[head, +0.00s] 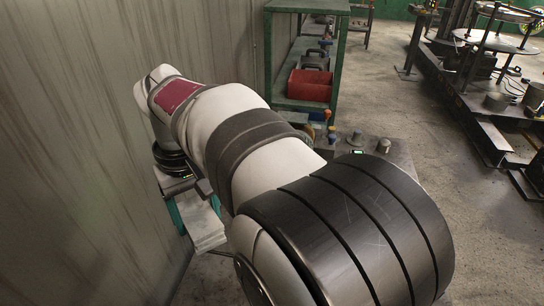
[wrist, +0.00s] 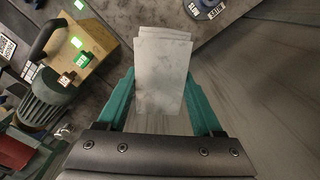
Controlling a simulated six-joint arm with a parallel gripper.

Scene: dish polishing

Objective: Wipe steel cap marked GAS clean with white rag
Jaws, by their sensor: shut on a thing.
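My gripper (wrist: 162,80) has teal fingers and is shut on a white rag (wrist: 163,62), which looks like a folded, layered pad. In the head view my gripper (head: 196,211) hangs beside the left wall, with the rag (head: 206,232) below it. Two small steel cylinders stand on the bench in the head view, one at the right (head: 384,145) and one left of it (head: 357,138). I cannot read GAS on either, so I cannot tell which is the cap. The rag is apart from both. My arm hides much of the bench.
In the wrist view, a tan box (wrist: 88,48) with green lights and a dark green motor-like part (wrist: 47,100) lie left. A labelled blue round part (wrist: 207,5) is at top right. A green shelf (head: 307,100) holds a red bin (head: 309,86). A wall (head: 90,150) stands close left.

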